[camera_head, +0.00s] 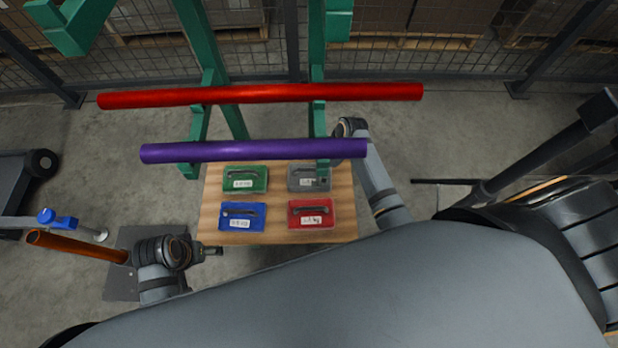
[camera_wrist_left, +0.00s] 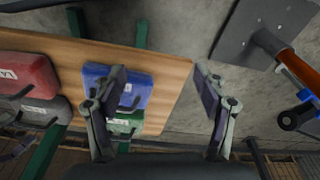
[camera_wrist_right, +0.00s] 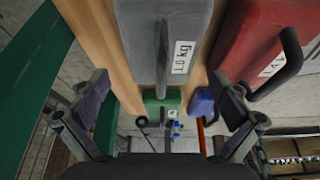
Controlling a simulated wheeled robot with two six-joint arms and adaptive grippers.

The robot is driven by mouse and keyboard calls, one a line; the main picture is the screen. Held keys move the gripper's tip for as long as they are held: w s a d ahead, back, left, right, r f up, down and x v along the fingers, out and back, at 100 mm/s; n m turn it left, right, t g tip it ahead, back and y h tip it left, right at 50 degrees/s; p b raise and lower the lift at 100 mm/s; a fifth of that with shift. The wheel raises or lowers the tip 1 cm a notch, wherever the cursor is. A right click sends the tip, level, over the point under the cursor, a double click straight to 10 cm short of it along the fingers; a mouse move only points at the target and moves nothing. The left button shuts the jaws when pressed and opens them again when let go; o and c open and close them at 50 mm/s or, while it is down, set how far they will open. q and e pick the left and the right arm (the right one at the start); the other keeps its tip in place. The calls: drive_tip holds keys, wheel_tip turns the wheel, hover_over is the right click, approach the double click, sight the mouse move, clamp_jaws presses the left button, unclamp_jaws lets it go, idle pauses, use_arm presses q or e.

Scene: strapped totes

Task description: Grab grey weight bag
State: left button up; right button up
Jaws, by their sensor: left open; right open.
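The grey weight bag (camera_head: 300,184) lies on the wooden table (camera_head: 208,222) at the back right of a group of coloured bags, partly hidden by a green post. In the right wrist view the grey bag (camera_wrist_right: 136,30) fills the upper middle, with its upright handle (camera_wrist_right: 162,62) and a "1.0 kg" label. My right gripper (camera_wrist_right: 158,98) is open and empty, its fingers spread either side of the handle's line in that view. In the head view its jaws are largely hidden behind the purple tube. My left gripper (camera_wrist_left: 161,84) is open and empty by the table's left edge.
Red (camera_head: 318,221), blue (camera_head: 238,223) and green (camera_head: 252,184) bags share the table. A purple tube (camera_head: 250,151) and a red tube (camera_head: 260,93) on green posts (camera_head: 317,60) cross above its back.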

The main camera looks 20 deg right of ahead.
sight(310, 174)
drive_tip(key=shift+a+f, duration=0.15)
drive_tip(key=shift+f, duration=0.2)
drive_tip(key=b+x, duration=0.2)
drive_tip(key=x, duration=0.3)
drive_tip(key=shift+s+f+b, duration=0.1)
drive_tip(key=shift+f+b, duration=0.1)
drive_tip(key=shift+b, duration=0.2)
use_arm(q)
drive_tip(key=f, duration=0.1)
drive_tip(key=d+f+t, duration=0.1)
drive_tip(key=w+f, duration=0.1)
drive_tip(key=shift+d+f+t+h, duration=0.1)
drive_tip(key=shift+d+t+h, duration=0.1)
drive_tip(key=shift+t+h, duration=0.15)
use_arm(e)
drive_tip(key=c, duration=1.4)
drive_tip(key=shift+r, duration=0.1)
drive_tip(key=shift+c, duration=0.3)
drive_tip(key=shift+r, duration=0.1)
